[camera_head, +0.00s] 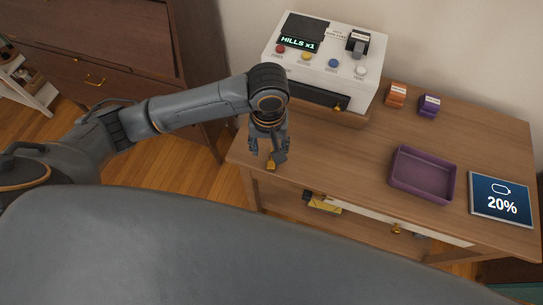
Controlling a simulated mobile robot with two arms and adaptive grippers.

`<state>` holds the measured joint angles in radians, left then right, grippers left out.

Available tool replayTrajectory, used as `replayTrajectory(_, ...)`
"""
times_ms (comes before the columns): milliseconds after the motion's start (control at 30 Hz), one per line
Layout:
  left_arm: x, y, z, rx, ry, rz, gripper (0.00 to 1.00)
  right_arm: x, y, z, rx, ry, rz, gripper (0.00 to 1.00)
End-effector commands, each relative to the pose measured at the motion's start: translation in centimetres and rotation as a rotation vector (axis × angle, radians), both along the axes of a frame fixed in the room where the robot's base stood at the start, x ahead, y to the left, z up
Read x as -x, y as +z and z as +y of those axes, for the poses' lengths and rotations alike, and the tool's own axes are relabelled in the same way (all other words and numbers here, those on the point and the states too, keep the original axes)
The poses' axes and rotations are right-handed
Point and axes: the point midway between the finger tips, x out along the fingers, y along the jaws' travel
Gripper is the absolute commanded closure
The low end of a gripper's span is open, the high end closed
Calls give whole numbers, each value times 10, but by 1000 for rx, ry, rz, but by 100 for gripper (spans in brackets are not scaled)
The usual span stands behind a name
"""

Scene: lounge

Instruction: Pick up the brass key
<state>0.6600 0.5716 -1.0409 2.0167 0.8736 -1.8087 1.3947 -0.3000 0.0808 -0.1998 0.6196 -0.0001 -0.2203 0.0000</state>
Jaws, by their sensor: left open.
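A small brass-yellow piece (271,164), which looks like the brass key, shows right below my left gripper near the left front part of the wooden table (335,165). It is too small to make out its full shape, and the gripper hides part of it. My left gripper (267,152) points down over the piece with its fingers apart. I cannot tell whether a finger touches the piece. My right gripper is out of view.
A white machine (368,88) with coloured buttons and a dark front drawer stands behind the gripper. An orange box (396,95), a purple box (429,105), a purple tray (422,176) and a screen reading 20% (500,200) are to the right. The table's middle is clear.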

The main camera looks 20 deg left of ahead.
Motion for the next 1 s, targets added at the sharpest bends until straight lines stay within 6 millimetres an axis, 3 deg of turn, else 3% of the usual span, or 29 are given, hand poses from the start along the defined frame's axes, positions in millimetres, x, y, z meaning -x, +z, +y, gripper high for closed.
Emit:
replayTrajectory(100, 0, -15, 0, 0, 0, 1, 49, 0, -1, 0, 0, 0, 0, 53)
replayTrajectory(267, 0, -24, -1, 1, -2, 0, 49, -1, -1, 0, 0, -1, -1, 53)
replayTrajectory(600, -1, -69, -4, 1, -1, -1, 49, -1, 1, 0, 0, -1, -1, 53)
replayTrajectory(867, -1, -72, -4, 1, -1, -2, 49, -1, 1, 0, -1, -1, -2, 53)
replayTrajectory(1000, -1, -72, -4, 1, -1, -2, 74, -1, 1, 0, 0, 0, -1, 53)
